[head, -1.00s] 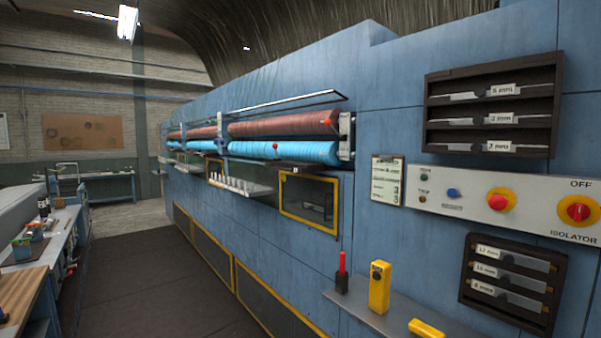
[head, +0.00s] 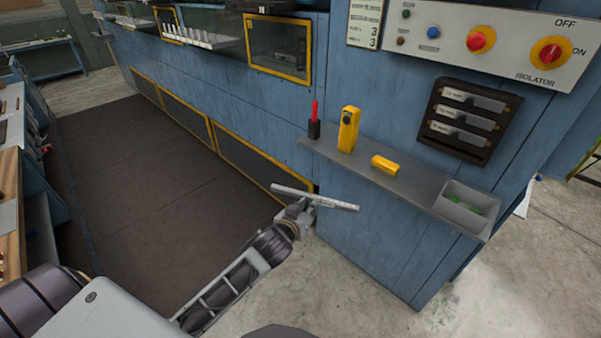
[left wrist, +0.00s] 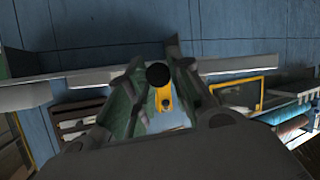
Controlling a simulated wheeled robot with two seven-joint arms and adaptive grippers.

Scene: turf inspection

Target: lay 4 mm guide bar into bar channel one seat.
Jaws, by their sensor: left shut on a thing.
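My left gripper (head: 303,206) is shut on a long thin grey bar (head: 338,204). The bar is held near its middle, in the air in front of the blue machine, below the shelf's left end. The bar also shows in the left wrist view (left wrist: 240,64), crosswise beyond the gripper fingers, which hide its middle. No size mark can be read on it. No bar channel can be made out in the current views. My right gripper is not in view.
A grey shelf (head: 400,181) juts from the machine, with a red-handled tool (head: 315,121), a yellow upright device (head: 348,130), a yellow block (head: 384,165) and a grey bin (head: 467,209). A dark rack (head: 467,121) of labelled bars hangs above. The dark floor mat (head: 150,180) is clear.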

